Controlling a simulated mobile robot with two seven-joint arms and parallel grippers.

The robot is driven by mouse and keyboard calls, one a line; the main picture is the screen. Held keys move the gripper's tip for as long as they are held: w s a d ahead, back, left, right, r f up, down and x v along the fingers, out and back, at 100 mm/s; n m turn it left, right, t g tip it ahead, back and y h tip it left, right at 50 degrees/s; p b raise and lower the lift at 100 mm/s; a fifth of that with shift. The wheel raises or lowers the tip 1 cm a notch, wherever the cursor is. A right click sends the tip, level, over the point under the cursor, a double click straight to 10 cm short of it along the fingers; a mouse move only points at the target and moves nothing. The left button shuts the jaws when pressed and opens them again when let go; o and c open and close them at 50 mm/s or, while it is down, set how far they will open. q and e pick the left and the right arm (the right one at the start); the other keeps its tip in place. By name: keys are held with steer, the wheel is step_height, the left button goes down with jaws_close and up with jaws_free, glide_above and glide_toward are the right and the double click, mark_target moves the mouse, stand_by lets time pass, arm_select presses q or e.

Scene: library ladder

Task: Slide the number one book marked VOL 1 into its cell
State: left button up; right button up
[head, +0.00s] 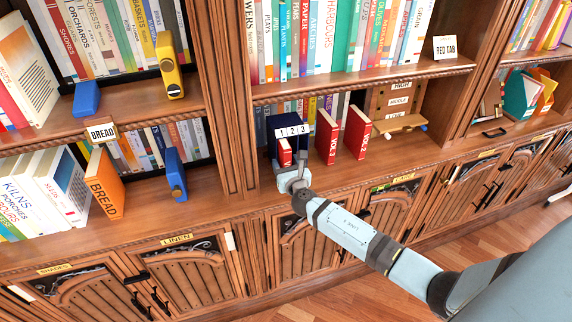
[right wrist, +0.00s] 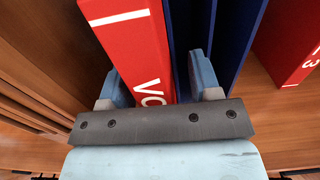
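The red book marked VOL 1 (head: 285,152) stands upright at the front left of the dark blue case (head: 272,125), below the digit 1 of its label. In the right wrist view its red spine (right wrist: 138,45) shows the letters VO and a white band. My right gripper (head: 295,178) is at the front of the book. Its fingers (right wrist: 160,88) stand on both sides of the spine, with a gap showing on the right. Blue case walls (right wrist: 228,40) are right of the book. How deep the book sits is hard to tell. My left gripper is out of view.
Two more red books, one marked VOL 2 (head: 327,136) and another (head: 357,132), stand on the shelf right of the case. A carved post (head: 232,110) is to the left.

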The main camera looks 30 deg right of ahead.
steer(key=shift+f, duration=0.1)
steer(key=v, duration=1.3)
steer(key=shift+s+b, duration=0.4)
steer(key=shift+b, duration=0.05)
